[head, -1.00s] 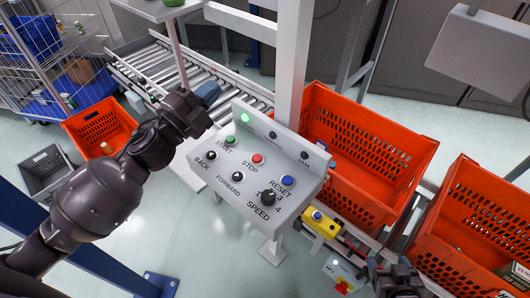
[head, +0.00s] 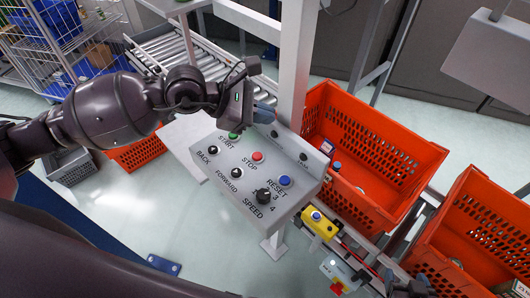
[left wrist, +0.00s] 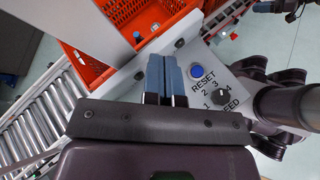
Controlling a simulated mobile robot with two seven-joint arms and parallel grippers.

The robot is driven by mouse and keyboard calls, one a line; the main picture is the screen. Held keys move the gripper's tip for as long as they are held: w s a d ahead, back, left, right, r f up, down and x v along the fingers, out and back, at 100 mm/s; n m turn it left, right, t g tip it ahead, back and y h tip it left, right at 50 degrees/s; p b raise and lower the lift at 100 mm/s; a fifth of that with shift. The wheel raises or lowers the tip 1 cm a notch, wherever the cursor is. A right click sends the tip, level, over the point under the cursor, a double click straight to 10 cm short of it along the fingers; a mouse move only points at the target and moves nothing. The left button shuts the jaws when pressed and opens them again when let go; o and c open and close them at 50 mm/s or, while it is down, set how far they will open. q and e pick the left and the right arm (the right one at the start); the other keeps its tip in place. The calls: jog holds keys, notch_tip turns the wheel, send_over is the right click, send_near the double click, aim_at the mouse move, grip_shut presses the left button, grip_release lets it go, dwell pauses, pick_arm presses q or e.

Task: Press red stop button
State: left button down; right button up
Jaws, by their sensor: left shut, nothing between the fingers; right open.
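The red stop button (head: 257,156) sits on the sloped grey control panel (head: 297,203), above its STOP label and between the green start button (head: 233,135) and the blue reset button (head: 285,181). My left gripper (head: 265,113) is shut and empty, with its blue fingertips over the panel's raised back edge, behind the stop button and apart from it. In the left wrist view the shut fingers (left wrist: 166,75) point toward that back edge, beside the blue reset button (left wrist: 196,71); the red stop button is hidden there. My right gripper (head: 410,288) is low at the bottom right, partly cut off.
A black speed knob (head: 263,196) and two black buttons are also on the panel. A white post (head: 296,65) rises close behind it. Orange totes (head: 395,145) stand to the right, and a roller conveyor (head: 185,50) runs behind at left. A yellow button box (head: 318,223) is lower right.

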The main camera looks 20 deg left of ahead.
pick_arm(q)
jog(key=a+f+m+y, duration=0.2)
jog(key=f+m+y, duration=0.1)
jog(key=shift+w+a, duration=0.1)
jog(key=shift+w, duration=0.3)
pick_arm(e)
jog(key=shift+d+f, duration=0.1)
jog(key=shift+d, duration=0.1)
pick_arm(q)
jog(key=shift+f, duration=0.15)
jog(key=b, duration=0.3)
send_over(257, 157)
notch_tip(257, 157, down, 7)
jog(key=shift+r, duration=0.1)
jog(key=shift+f+b, duration=0.45)
jog(key=shift+f, duration=0.45)
pick_arm(e)
jog(key=shift+w+a+f+t, duration=0.1)
jog(key=shift+w+f+t, duration=0.2)
jog(key=shift+w+f, duration=0.55)
